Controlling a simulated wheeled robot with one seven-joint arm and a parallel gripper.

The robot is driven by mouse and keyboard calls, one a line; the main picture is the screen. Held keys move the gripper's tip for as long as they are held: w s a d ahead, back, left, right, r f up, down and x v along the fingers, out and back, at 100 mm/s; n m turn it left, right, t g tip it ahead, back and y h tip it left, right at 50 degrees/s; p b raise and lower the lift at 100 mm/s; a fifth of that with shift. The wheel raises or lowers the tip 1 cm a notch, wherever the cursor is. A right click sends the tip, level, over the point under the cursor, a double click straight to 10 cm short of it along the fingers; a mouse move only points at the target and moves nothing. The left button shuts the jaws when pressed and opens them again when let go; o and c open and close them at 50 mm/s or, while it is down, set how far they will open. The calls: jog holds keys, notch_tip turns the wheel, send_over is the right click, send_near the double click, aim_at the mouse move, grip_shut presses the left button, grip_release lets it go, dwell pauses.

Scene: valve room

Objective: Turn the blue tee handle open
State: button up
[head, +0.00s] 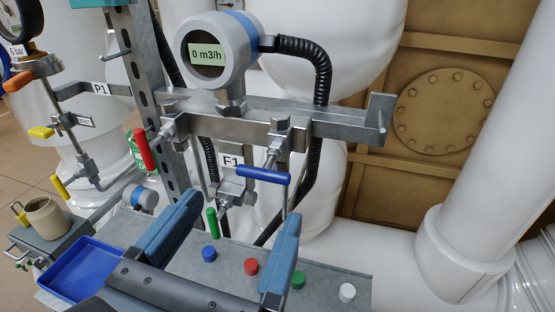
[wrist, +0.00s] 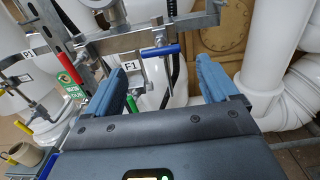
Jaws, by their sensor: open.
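The blue tee handle (head: 262,175) sits on a valve on the right side of the metal manifold, its bar lying nearly level across the stem. It also shows in the wrist view (wrist: 158,51), ahead of and between my fingers. My gripper (head: 235,220) is open and empty, below and nearer than the blue handle, apart from it. In the wrist view my gripper (wrist: 165,80) shows both blue fingers spread wide.
A red handle (head: 144,149) stands left of the blue one, and a green handle (head: 212,223) hangs below. A flow meter (head: 221,53) reading 0 m3/h is above. A shelf (head: 325,285) holds coloured caps. A blue tray (head: 80,268) and a mug (head: 46,218) are at left.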

aim_at(261, 179)
jog(key=x, duration=0.7)
jog(key=shift+w+d+p, duration=0.15)
jog(key=shift+w+p, duration=0.1)
jog(key=shift+p, duration=0.15)
jog(key=c, duration=1.1)
jog(key=shift+o, duration=0.2)
